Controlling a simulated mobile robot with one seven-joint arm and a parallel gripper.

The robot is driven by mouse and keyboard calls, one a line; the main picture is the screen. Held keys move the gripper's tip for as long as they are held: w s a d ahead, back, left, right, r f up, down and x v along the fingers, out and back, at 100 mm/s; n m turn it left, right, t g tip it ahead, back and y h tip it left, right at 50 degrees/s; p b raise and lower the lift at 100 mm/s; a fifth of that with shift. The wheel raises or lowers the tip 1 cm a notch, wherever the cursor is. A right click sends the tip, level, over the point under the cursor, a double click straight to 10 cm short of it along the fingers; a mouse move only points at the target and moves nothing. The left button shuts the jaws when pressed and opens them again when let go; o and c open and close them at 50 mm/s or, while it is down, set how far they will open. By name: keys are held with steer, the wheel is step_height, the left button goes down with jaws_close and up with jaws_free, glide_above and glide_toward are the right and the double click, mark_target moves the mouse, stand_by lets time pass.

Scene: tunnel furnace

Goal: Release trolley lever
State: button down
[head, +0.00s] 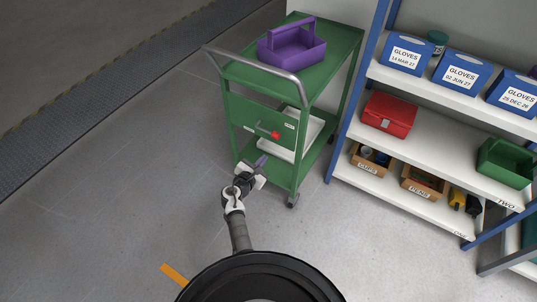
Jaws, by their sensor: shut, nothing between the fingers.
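The green trolley (235,90) stands upright left of the shelf, with a grey push bar along its front left top edge. Its lever (264,131) is a thin grey rod with a red knob (275,135) at its right end, on the green front panel beside a small white label. My gripper (262,160) is in front of the trolley, just below and left of the red knob. It is shut and holds nothing. It looks apart from the lever, though the depth between them is hard to judge.
A purple caddy (292,50) sits on the trolley's top. A blue-framed shelf (450,115) on the right holds glove boxes, a red box (388,114), a green bin (507,160) and small cardboard bins. The grey floor left of the trolley is clear. An orange strip (174,275) marks the floor.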

steer(key=v, duration=0.5)
steer(key=shift+a, duration=0.2)
